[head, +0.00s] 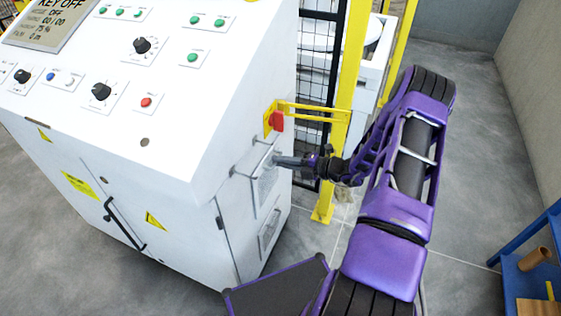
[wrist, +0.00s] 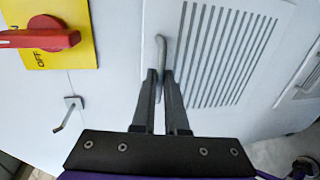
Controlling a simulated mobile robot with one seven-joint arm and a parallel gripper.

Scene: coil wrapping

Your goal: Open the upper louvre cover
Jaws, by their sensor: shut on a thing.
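The upper louvre cover (wrist: 222,55) is a pale panel with rows of slanted slots on the side of the white cabinet. It also shows on the cabinet's side in the head view (head: 266,184), partly behind my gripper. Its grey bar handle (wrist: 161,52) runs along one edge. My gripper (wrist: 160,76) is shut on the lower end of this handle in the wrist view, with a finger on each side. In the head view my gripper (head: 277,160) reaches the cover from the right. I cannot tell whether the cover stands off the cabinet.
A red switch (wrist: 42,38) on a yellow plate sits beside the cover, with a small metal latch (wrist: 68,112) close by. A lower louvre cover (head: 270,229) is below. A yellow post (head: 345,105) and black mesh fence stand behind. A blue shelf (head: 530,275) is at right.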

